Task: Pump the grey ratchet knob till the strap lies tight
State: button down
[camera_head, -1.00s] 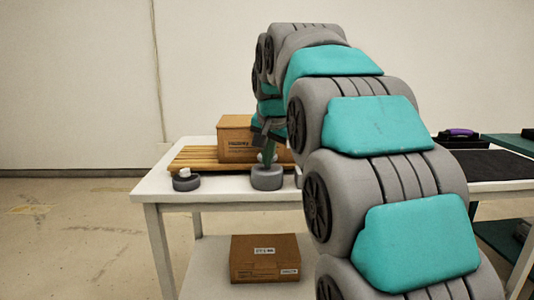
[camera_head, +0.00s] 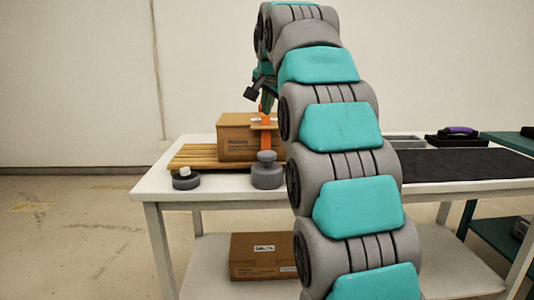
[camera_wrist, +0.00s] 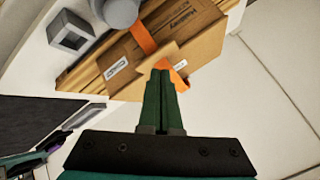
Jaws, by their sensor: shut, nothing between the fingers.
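The grey ratchet knob (camera_head: 267,157) stands upright on its round grey base at the table's front, before the box. It shows partly at the top of the wrist view (camera_wrist: 116,10). The orange strap (camera_head: 266,136) runs up the front of the cardboard box (camera_head: 234,138); an orange part rises above the box top. In the wrist view the strap (camera_wrist: 143,37) crosses the box's face, with another orange piece beside my fingertips. My gripper (camera_wrist: 164,70) is shut and empty, above the box and apart from the knob. In the head view my arm largely hides it.
The box sits on a wooden pallet (camera_head: 190,158) on the white table (camera_head: 160,188). A grey round piece (camera_head: 186,180) lies at front left. A grey square frame (camera_wrist: 71,36) shows in the wrist view. A dark mat (camera_head: 465,164) lies right; another box (camera_head: 264,257) sits below.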

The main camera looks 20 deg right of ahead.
aim_at(266, 152)
jog(key=shift+f, duration=0.15)
jog(key=shift+f+b, duration=1.65)
jog(key=shift+f, duration=2.6)
jog(key=shift+f, duration=0.1)
jog(key=shift+f, duration=0.3)
jog(key=shift+f+b, duration=0.75)
jog(key=shift+f, duration=0.4)
jog(key=shift+r, duration=0.1)
jog(key=shift+r+p, duration=0.85)
jog(key=shift+r, duration=0.6)
